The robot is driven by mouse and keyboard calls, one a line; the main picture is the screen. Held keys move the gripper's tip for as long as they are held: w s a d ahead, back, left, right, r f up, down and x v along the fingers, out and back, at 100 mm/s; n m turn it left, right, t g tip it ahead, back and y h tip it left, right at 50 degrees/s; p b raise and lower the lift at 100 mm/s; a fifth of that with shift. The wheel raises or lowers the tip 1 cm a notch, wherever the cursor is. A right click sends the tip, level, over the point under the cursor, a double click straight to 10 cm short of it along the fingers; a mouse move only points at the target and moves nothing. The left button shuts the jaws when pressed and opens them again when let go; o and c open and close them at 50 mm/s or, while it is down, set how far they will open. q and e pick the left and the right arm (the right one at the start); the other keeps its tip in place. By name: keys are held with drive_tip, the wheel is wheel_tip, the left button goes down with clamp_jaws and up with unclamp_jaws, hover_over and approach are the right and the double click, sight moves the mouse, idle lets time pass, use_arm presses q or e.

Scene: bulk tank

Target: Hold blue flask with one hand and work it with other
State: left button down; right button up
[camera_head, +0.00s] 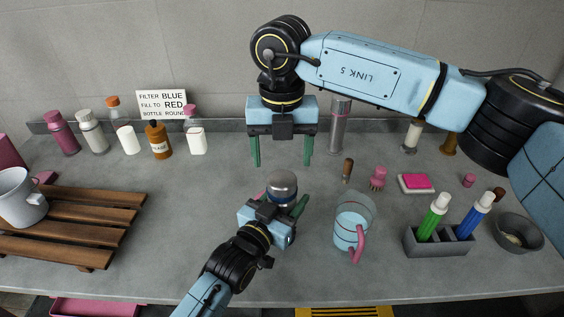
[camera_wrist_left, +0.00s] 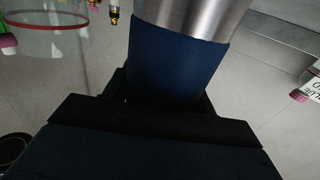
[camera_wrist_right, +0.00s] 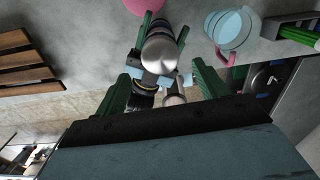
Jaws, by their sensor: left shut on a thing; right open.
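The blue flask has a steel top (camera_head: 282,183); in the left wrist view its dark blue body (camera_wrist_left: 178,66) rises between the jaws. My left gripper (camera_head: 284,208) is shut on the flask, with the steel top facing up and its lower part hidden in the head view. My right gripper (camera_head: 281,152) is open and empty, fingers pointing down, above and behind the flask. In the right wrist view the steel top (camera_wrist_right: 160,50) shows beyond and between the open green fingers, apart from them.
A clear jug (camera_head: 350,218) with a pink handle stands right of the flask. A grey holder (camera_head: 436,246) carries green and blue bottles, beside a bowl (camera_head: 520,233). Left is a wooden rack (camera_head: 108,216) with a mug (camera_head: 22,195). Bottles and a sign (camera_head: 162,104) line the back.

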sight(282, 178)
drive_tip(key=shift+f, duration=3.85)
drive_tip(key=c, duration=1)
drive_tip(key=n, duration=0.3)
drive_tip(key=o, duration=1.1)
